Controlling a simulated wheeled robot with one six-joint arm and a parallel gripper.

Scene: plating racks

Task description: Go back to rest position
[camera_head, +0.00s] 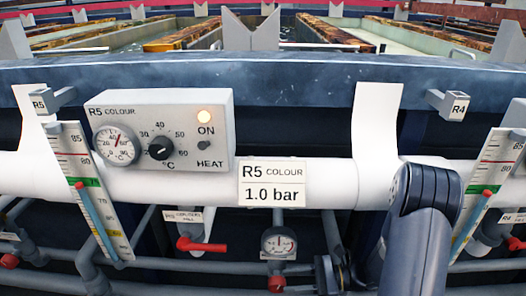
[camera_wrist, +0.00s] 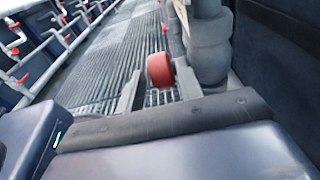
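My gripper (camera_wrist: 159,76) shows in the wrist view with its two grey fingers apart. A red round knob (camera_wrist: 160,69) shows in the gap between the fingers, with space on both sides; I cannot tell how far beyond the fingertips it is. Nothing is seen held.
The R5 COLOUR heater box (camera_head: 160,132) has its ON lamp lit. Below are the white pipe (camera_head: 330,184), a pressure gauge (camera_head: 279,243) and a red valve handle (camera_head: 203,244). In the wrist view, grey pipework (camera_wrist: 208,45) stands close right of the fingers, above a grated floor (camera_wrist: 105,60).

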